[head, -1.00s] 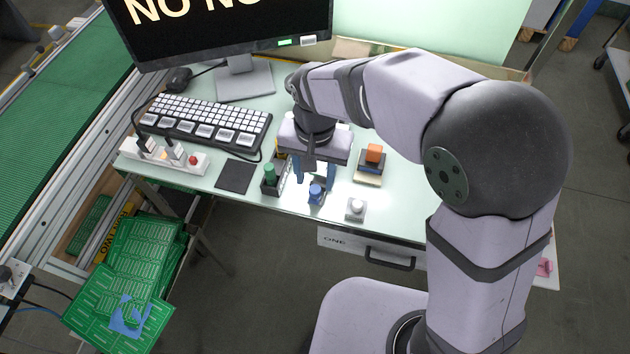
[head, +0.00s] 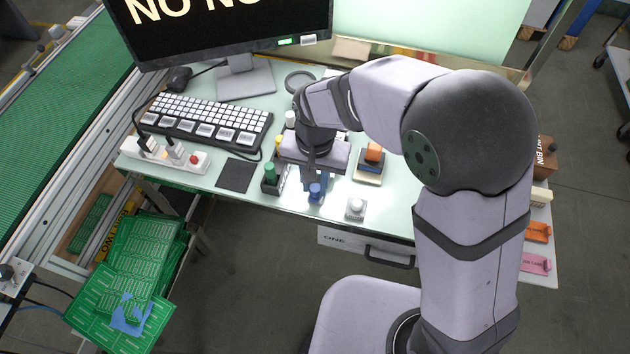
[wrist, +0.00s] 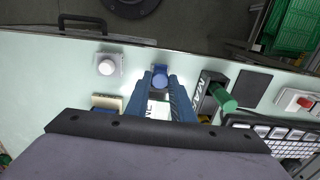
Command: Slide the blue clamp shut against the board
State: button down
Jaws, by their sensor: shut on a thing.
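The blue clamp (head: 316,192) stands near the front edge of the table, with its rounded blue top showing. It also shows in the wrist view (wrist: 160,72), at the tips of my blue fingers. My gripper (head: 316,184) points down and is shut on the clamp, one finger on each side. The fingers hide the clamp's lower part. In the wrist view a pale surface with dark letters (wrist: 156,110) shows between the fingers. I cannot tell whether this is the board, nor whether the clamp touches it.
A dark holder with a green-topped piece (head: 270,172) stands close left of my gripper. A dark mat (head: 236,175) and keyboard (head: 208,122) lie left.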

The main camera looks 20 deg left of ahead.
jog(key=shift+w+r+p, duration=0.1)
jog(key=shift+w+p, duration=0.3)
jog(key=shift+w, duration=1.25)
jog(key=c, duration=1.5)
grip_release()
jog(key=shift+w, duration=0.2)
jog(key=shift+s, duration=0.1)
jog(key=shift+s, duration=0.1)
jog(key=shift+r, duration=0.65)
notch_tip(320, 180, up, 6)
jog(key=shift+b, duration=0.65)
